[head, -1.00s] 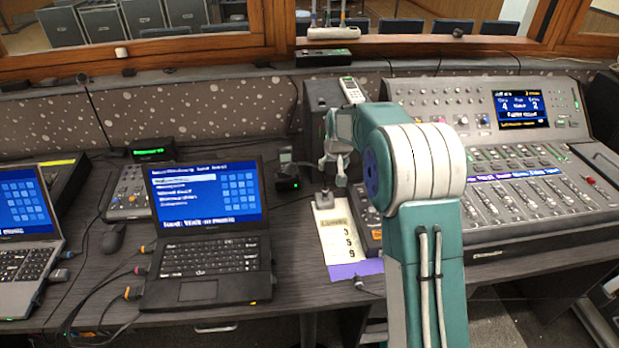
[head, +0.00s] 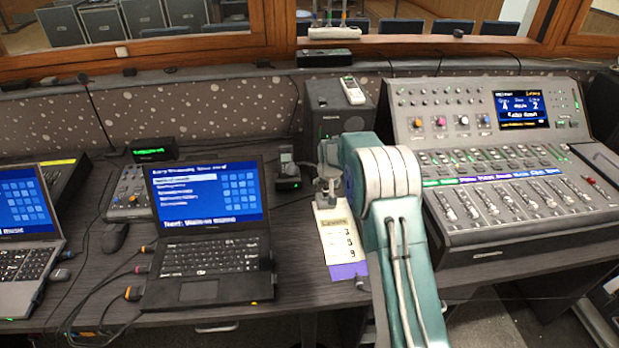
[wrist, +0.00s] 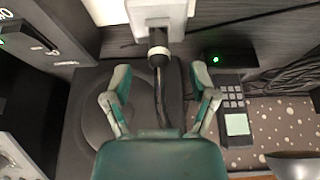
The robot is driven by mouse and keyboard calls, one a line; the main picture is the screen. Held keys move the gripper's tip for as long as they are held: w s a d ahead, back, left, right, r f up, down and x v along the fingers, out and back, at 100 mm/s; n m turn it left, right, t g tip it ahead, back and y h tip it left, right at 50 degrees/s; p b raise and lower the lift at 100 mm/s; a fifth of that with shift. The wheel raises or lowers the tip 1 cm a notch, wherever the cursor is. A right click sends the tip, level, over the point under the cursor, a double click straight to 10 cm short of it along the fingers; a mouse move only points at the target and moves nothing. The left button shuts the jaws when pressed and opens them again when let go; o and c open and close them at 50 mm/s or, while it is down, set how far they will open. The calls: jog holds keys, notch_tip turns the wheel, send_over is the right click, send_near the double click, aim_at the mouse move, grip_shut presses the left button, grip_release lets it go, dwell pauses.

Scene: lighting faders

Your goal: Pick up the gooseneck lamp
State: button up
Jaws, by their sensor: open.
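The gooseneck lamp (wrist: 158,57) shows in the wrist view as a thin dark curved neck rising from a pale collar and a light grey base. My gripper (wrist: 160,88) is open, with one finger on each side of the neck and visible gaps on both sides. In the head view my gripper (head: 328,172) is low over the desk, just left of the mixing console. The lamp's small base (head: 325,203) is at the top of a paper sheet, mostly hidden behind my gripper. The lamp's head is hidden in both views.
A dark speaker (head: 336,122) with a light handset (head: 352,90) on top stands behind my gripper. A cordless phone (head: 287,168) is to its left, then a laptop (head: 207,245). The mixing console (head: 500,160) is to the right. A paper sheet (head: 343,243) lies in front.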

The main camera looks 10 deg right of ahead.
jog(key=shift+f, duration=0.2)
grip_shut()
